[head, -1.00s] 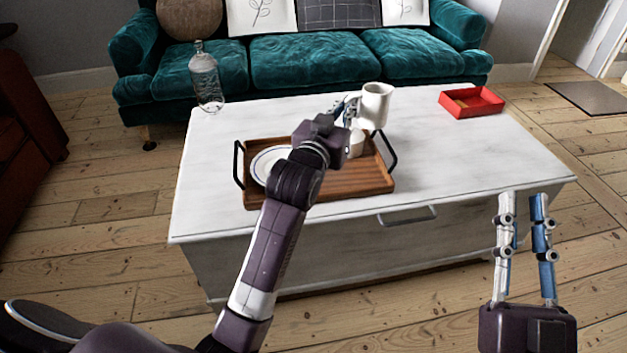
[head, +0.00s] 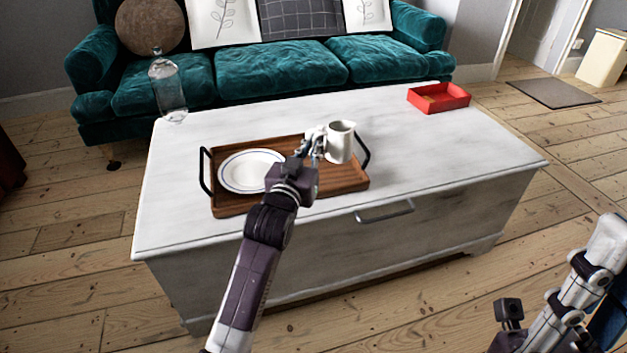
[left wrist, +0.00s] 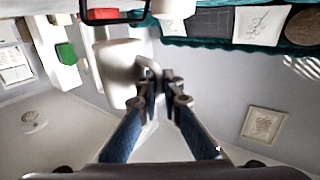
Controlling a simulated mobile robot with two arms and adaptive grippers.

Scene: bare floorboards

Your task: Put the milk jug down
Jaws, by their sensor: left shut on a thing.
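The white milk jug (head: 341,143) is over the right part of the wooden tray (head: 235,209) in the head view. My left gripper (head: 314,146) is at its left side. In the left wrist view the jug (left wrist: 119,72) is large and blurred, and my left fingers (left wrist: 160,88) are shut on its handle. I cannot tell whether its base touches the tray. My right gripper (head: 603,258) is at the lower right, well away from the jug and cut by the frame edge; its opening is unclear.
A blue-rimmed white plate (head: 250,170) lies on the tray's left part. The tray has black handles and sits on a white chest table (head: 440,150). A glass bottle (head: 167,88) and a red box (head: 438,98) stand near the back. The table's right side is clear. A teal sofa (head: 280,72) is behind.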

